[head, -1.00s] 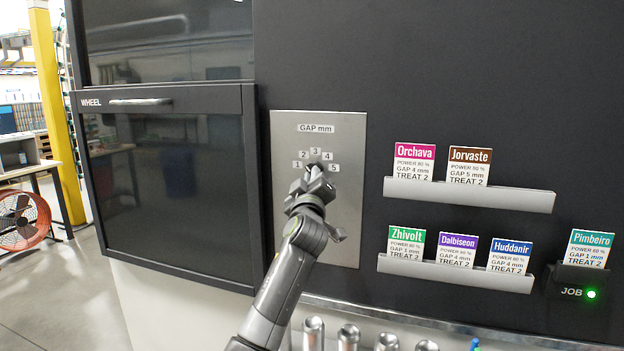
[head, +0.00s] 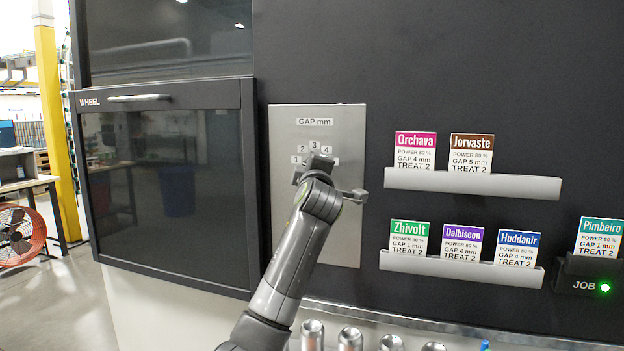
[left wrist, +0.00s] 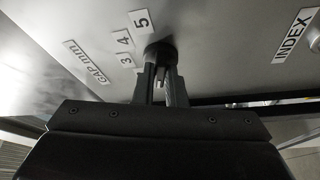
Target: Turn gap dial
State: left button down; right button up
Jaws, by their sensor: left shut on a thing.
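The gap dial is a dark round knob; it shows in the left wrist view (left wrist: 160,50) beside the labels 3, 4 and 5. It is on a grey metal panel (head: 287,225) headed "GAP mm". Which number the dial points to cannot be seen. My right gripper is not in view.
Two card racks hold several cards, an upper rack (head: 470,185) and a lower rack (head: 460,270). The WHEEL door (head: 165,190) is shut, left of the panel. A row of metal cans (head: 350,338) stands below. An INDEX label (left wrist: 294,34) is beside the dial in the left wrist view.

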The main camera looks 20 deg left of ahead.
pick_arm(q)
jog(key=shift+n+g, duration=0.3)
jog(key=shift+n, duration=0.5)
jog(key=c, duration=1.5)
grip_release()
jog(key=shift+b+v, duration=3.3)
jog(key=shift+v, duration=5.4)
